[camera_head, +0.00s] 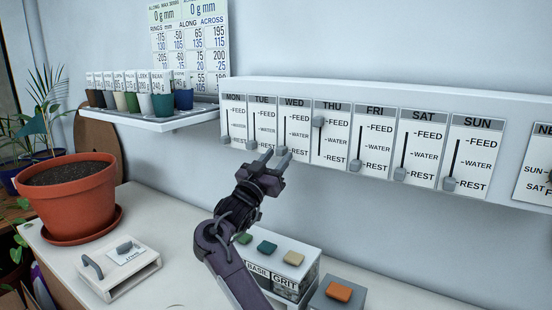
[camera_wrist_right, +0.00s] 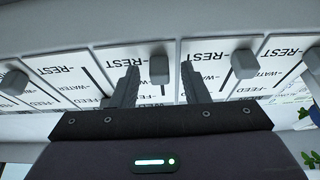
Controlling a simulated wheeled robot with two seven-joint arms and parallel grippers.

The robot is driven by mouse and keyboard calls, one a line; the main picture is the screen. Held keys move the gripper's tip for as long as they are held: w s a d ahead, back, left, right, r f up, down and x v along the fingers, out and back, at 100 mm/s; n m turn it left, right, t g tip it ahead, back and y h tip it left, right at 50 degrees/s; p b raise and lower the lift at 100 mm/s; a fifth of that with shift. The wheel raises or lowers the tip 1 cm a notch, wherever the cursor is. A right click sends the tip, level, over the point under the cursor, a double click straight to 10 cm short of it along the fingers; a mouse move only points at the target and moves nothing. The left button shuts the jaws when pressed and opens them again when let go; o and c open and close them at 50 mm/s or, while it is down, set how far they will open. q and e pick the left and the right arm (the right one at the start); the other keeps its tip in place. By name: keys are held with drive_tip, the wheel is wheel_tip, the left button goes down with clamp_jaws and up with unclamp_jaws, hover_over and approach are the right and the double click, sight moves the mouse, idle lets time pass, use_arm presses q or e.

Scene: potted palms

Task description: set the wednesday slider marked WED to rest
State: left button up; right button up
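The WED panel (camera_head: 294,127) is the third from the left on the wall strip. Its grey slider knob (camera_head: 282,148) is low on its slot, level with the REST label, close to the fingertips. My right gripper (camera_head: 275,154) is just in front of and below it. In the wrist view my right gripper (camera_wrist_right: 158,86) is open, with the WED knob (camera_wrist_right: 158,68) between its two fingers and gaps visible on both sides. My left gripper is not in view.
Neighbouring TUE knob (camera_head: 251,144) is low and THU knob (camera_head: 318,121) is high, near FEED. A shelf of small pots (camera_head: 150,122) is at left.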

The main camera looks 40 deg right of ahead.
drive_tip(key=shift+r, duration=0.1)
drive_tip(key=b+v, duration=0.2)
drive_tip(key=v, duration=0.5)
drive_tip(key=shift+a+f, duration=0.2)
drive_tip(key=shift+a, duration=0.15)
drive_tip(key=shift+s, duration=0.1)
idle(0.3)
